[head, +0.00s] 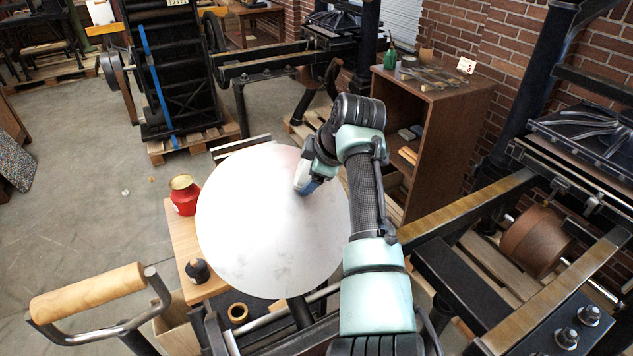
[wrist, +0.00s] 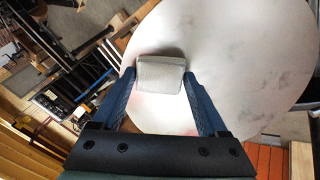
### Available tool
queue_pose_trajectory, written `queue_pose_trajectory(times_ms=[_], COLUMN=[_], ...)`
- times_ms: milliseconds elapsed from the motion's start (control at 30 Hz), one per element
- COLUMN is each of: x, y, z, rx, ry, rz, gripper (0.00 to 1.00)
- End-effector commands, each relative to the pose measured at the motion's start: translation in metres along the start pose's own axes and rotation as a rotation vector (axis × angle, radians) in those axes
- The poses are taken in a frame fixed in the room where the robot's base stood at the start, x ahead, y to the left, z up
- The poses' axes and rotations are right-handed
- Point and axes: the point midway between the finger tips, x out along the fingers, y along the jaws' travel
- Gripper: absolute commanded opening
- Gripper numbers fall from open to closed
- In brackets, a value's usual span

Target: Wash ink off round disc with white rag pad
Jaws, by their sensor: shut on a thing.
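The round disc (head: 260,235) is a large pale plate, tilted, in the middle of the head view. It has faint grey smudges low down and a faint pink tint near its upper right. In the wrist view the disc (wrist: 240,60) shows grey smudges at right and pink near the pad. The white rag pad (wrist: 160,75) is a small pale block between my fingers. My gripper (wrist: 160,88) is shut on it, over the disc. I cannot tell whether the pad touches the disc.
A red can (head: 185,195) and a dark bottle (head: 198,270) stand on the wooden table (head: 178,235) left of the disc. A wooden handle (head: 88,293) is at front left. A brown cabinet (head: 445,130) and a press (head: 590,180) stand at right.

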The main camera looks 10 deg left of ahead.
Motion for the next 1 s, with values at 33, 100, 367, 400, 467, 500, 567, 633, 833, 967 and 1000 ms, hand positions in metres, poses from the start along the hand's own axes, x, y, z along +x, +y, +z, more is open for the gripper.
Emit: queue_pose_trajectory(times_ms=[33, 100, 367, 400, 467, 500, 567, 633, 833, 967, 1000], x=[0.0, 0.0, -0.001, -0.001, -0.001, -0.001, -0.002, -0.002, -0.001, 0.0, 0.001], y=[0.004, 0.006, 0.008, 0.008, 0.006, 0.004, 0.0, -0.006, -0.021, -0.026, -0.027], z=[-0.004, -0.006, -0.007, -0.007, -0.01, -0.013, -0.019, -0.026, -0.045, -0.05, -0.051], rx=[-0.001, -0.001, 0.0, 0.0, -0.001, -0.001, -0.001, -0.002, -0.002, 0.0, 0.0], ry=[0.001, 0.001, 0.001, 0.001, 0.001, 0.001, 0.002, 0.001, 0.001, 0.001, 0.001], rz=[0.0, -0.001, 0.0, 0.0, -0.001, -0.002, -0.002, -0.002, -0.002, -0.001, -0.001], gripper=[0.32, 0.32, 0.32, 0.32, 0.32, 0.32, 0.32, 0.32, 0.32, 0.32, 0.32])
